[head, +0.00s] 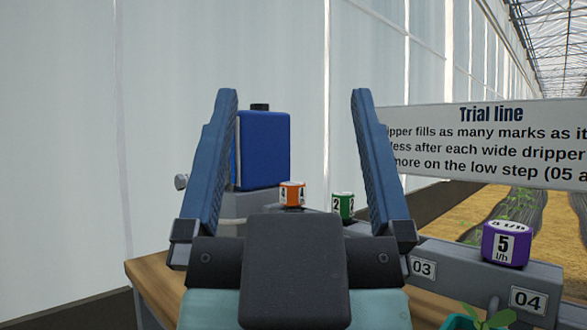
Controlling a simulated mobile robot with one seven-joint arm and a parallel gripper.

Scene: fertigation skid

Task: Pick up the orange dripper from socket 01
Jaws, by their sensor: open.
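The orange dripper (292,192) is a small orange block with white labelled faces, seen in the head view near the middle. It appears between the fingers of my gripper (292,100) and farther away than them. My gripper is open, its two blue fingers pointing up and spread wide, with nothing visible between them at the tips. The socket under the orange dripper is hidden behind my gripper's dark body, so its label cannot be read.
A green dripper (343,205) stands right of the orange one, beside my right finger. A purple dripper (506,243) sits on the grey rail (455,266) near labels 03 and 04. A blue tank (264,150) stands behind. A Trial line sign (490,140) is at right.

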